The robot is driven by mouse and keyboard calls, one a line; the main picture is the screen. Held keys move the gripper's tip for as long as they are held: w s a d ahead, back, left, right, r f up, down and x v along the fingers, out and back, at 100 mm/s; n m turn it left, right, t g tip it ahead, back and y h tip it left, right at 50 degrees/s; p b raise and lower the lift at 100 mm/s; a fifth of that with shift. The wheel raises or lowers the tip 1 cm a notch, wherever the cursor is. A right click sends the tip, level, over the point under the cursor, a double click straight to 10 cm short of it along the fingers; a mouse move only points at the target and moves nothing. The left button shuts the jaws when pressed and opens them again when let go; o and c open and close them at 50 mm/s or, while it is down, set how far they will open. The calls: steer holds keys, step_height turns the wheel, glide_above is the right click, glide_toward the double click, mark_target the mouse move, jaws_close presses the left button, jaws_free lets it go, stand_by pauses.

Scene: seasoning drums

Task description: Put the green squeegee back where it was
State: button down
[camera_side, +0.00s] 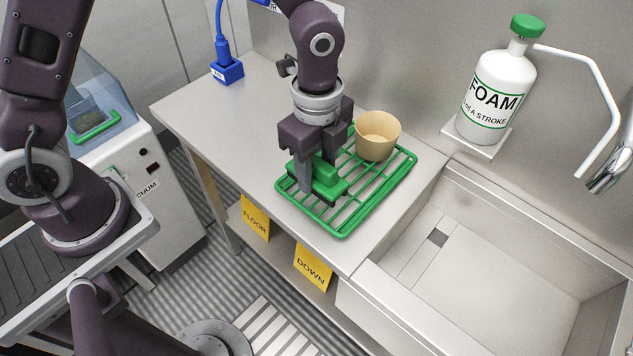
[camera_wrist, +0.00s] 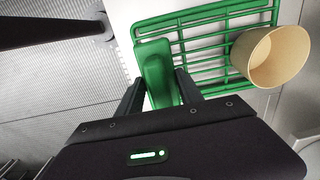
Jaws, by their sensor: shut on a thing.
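The green squeegee (camera_side: 327,180) is between the fingers of my gripper (camera_side: 322,178), over the left part of the green rack (camera_side: 345,232). My gripper is shut on it and points down. In the wrist view the squeegee (camera_wrist: 157,72) shows as a green block between the two dark fingers of my gripper (camera_wrist: 160,90), at the near left edge of the rack (camera_wrist: 205,17). I cannot tell whether the squeegee touches the rack. Its lower parts are partly hidden by the fingers.
A tan cup (camera_side: 378,136) stands on the back of the rack, right of my gripper; it also shows in the wrist view (camera_wrist: 270,57). A sink basin (camera_side: 480,270) lies to the right. A foam bottle (camera_side: 497,95) stands on a wall shelf.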

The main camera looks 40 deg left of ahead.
mark_target(317, 182)
steer(key=shift+f, duration=1.75)
steer(key=shift+f, duration=0.1)
steer(key=c, duration=0.8)
jaws_free()
steer(key=shift+o, duration=0.2)
step_height(317, 182, up, 12)
steer(key=shift+r, duration=0.15)
steer(key=s+a+r+n+t, duration=0.2)
steer(key=s+a+r+n, duration=0.3)
steer(key=s+n, duration=0.3)
steer(key=s+a+r+n+t, duration=0.3)
steer(key=s+a+r+n, duration=0.3)
steer(key=s+a+n, duration=0.2)
steer(key=shift+s+n+t, duration=0.3)
steer(key=shift+s+n, duration=0.05)
steer(key=shift+n, duration=0.65)
